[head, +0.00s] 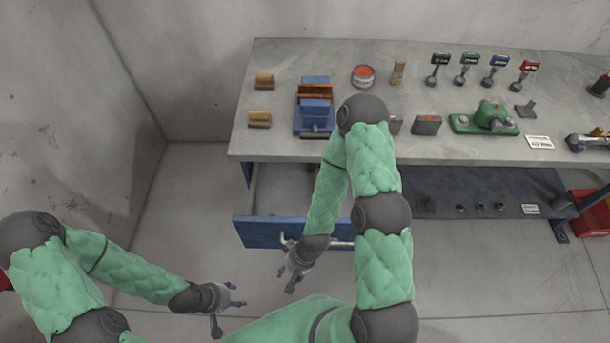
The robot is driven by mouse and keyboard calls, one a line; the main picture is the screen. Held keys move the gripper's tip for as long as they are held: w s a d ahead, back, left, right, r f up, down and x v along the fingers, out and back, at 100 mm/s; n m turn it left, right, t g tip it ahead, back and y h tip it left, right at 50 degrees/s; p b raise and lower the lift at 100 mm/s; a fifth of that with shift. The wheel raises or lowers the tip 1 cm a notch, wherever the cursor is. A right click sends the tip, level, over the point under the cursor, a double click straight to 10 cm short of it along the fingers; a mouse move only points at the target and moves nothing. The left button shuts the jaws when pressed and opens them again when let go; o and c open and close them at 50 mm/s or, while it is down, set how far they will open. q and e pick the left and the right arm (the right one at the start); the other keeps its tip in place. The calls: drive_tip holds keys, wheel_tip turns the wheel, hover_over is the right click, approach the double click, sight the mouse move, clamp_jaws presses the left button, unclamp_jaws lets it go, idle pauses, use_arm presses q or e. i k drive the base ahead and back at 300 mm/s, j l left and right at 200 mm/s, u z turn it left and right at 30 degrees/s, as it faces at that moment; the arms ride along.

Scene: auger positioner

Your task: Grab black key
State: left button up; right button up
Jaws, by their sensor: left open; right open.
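The black key (440,60) stands upright on the grey workbench top (410,150) toward the back, leftmost in a row with a green key (469,60), a blue key (498,62) and a red key (529,67). My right gripper (291,272) is open and empty by the handle of the open blue drawer (262,233), low in front of the bench and far from the black key. Whether it touches the handle cannot be told. My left gripper (229,312) is open and empty over the floor, left of the right one.
A blue vise (315,113), red tin (363,75), brush (398,72), wooden blocks (264,80) and a green device (487,119) stand on the bench. My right arm hides part of its front. A dark lower shelf (475,185) holds small parts. Floor at left is clear.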

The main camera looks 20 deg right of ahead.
sight(437, 59)
drive_tip(key=z, duration=1.05)
